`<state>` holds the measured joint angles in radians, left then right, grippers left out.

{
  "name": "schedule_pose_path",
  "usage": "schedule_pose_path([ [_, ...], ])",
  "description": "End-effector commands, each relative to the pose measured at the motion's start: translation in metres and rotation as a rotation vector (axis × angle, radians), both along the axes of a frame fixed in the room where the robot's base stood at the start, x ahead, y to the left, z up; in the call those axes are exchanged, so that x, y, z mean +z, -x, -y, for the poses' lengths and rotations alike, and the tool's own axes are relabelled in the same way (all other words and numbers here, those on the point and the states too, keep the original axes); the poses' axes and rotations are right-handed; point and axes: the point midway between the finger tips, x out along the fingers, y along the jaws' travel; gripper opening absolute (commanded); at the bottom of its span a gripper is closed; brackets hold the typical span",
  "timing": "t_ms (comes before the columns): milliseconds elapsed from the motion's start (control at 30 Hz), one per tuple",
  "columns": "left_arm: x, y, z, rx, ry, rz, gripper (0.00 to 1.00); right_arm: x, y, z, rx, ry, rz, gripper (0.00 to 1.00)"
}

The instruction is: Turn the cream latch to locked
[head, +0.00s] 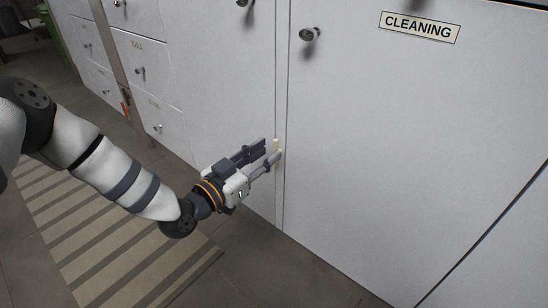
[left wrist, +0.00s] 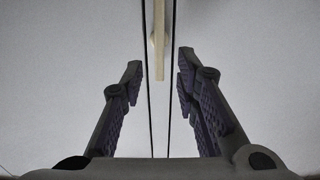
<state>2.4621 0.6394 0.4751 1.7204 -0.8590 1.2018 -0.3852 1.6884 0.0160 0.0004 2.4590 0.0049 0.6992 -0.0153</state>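The cream latch (head: 276,145) is a small piece at the seam between two white cabinet doors, partly hidden behind my left gripper in the head view. In the left wrist view the latch (left wrist: 160,45) is a narrow upright bar over the door gap at the top centre, its upper end cut off by the frame. My left gripper (head: 270,150) points at the seam with its fingers apart. In the left wrist view the open gripper (left wrist: 160,62) has one finger on each side of the seam, with nothing between that it grasps. My right gripper is not in view.
The right door (head: 400,150) bears a CLEANING sign (head: 419,27) and a round knob (head: 309,34). Drawers (head: 145,70) with knobs stand at the left. A striped mat (head: 110,235) lies on the tiled floor. The space before the doors is otherwise clear.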

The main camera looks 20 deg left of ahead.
Motion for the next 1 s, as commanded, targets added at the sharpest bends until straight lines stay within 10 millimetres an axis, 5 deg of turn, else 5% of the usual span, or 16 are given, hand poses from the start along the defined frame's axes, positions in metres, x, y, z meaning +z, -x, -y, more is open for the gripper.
schedule_pose_path([
  [200,-0.002,-0.023,0.008,0.000,0.000,-0.002,0.28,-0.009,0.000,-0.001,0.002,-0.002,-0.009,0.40],
  [433,0.000,-0.024,0.009,0.000,0.001,-0.004,0.28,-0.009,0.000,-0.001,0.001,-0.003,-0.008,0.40],
  [600,0.000,-0.024,0.009,-0.001,0.001,-0.004,0.00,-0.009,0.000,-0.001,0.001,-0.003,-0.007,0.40],
  [1000,-0.001,-0.022,0.011,-0.006,-0.022,0.003,0.00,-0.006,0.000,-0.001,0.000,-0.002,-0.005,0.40],
])
